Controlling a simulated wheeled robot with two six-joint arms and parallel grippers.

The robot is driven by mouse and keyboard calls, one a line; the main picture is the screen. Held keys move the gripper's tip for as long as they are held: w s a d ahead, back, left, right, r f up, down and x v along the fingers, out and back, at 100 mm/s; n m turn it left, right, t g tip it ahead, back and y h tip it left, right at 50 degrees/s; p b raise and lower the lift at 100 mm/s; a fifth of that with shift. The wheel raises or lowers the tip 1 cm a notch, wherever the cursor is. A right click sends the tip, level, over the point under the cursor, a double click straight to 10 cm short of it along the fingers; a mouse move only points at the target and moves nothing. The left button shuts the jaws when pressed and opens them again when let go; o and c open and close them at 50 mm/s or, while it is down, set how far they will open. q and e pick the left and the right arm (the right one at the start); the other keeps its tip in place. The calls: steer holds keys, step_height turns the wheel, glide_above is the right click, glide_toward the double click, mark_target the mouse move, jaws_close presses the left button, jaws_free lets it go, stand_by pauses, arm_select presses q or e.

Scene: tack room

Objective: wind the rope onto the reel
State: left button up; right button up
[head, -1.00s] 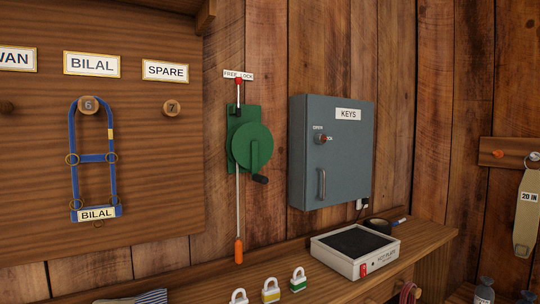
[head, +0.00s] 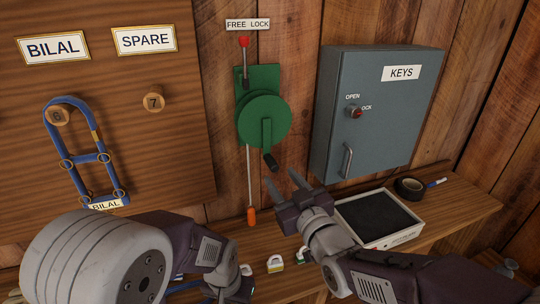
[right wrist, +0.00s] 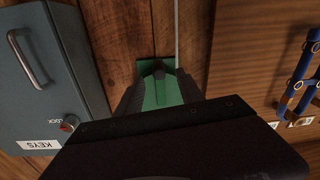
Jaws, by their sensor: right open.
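A green reel (head: 263,122) is mounted on the plank wall, with a crank arm ending in a dark handle (head: 271,161). A pale rope (head: 249,175) hangs straight down from it to an orange end piece (head: 251,216). A red-knobbed lever (head: 244,42) stands under a FREE LOCK label; I cannot tell its setting. My right gripper (head: 285,183) is open and empty, just below and right of the crank handle. In the right wrist view, the handle (right wrist: 158,69) shows between the open fingers, not gripped.
A grey key cabinet (head: 375,108) is right of the reel. A peg board with a blue halter (head: 78,160) is to the left.

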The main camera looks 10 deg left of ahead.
mark_target(271, 163)
steer(key=x, duration=0.8)
steer(key=shift+d+p, duration=0.1)
steer(key=shift+p, duration=0.3)
steer(key=shift+w, duration=0.1)
jaws_close()
stand_by(0.7)
